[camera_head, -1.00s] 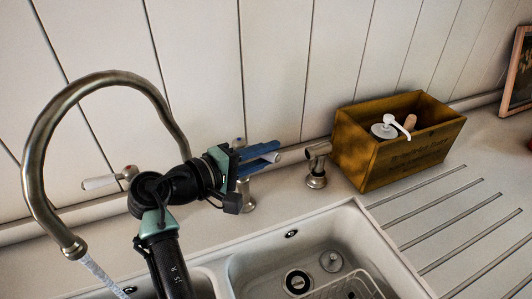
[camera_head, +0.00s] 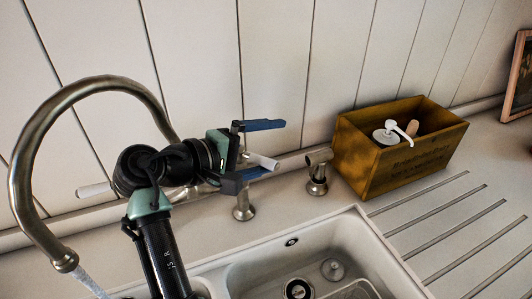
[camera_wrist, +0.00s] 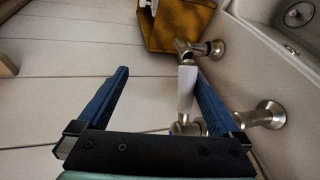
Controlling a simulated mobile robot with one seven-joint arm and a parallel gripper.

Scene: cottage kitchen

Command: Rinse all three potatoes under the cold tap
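My gripper (camera_head: 277,147) is open, its two blue fingers apart on either side of a white tap lever (camera_head: 262,161). In the wrist view the lever (camera_wrist: 186,88) lies between the fingers, nearer the right one, with a gap to the left one. Another white lever (camera_head: 95,190) sticks out on the left of my arm. Water (camera_head: 88,283) runs from the end of the curved metal spout (camera_head: 65,262) at the lower left. Where the water lands is out of view. No potatoes show in either view.
A white sink basin (camera_head: 335,240) with a drain and part of a wire rack lies right of my arm. A short metal fitting (camera_head: 317,172) and a wooden box (camera_head: 405,155) holding a pump bottle stand behind it. The grooved drainboard (camera_head: 465,225) is clear.

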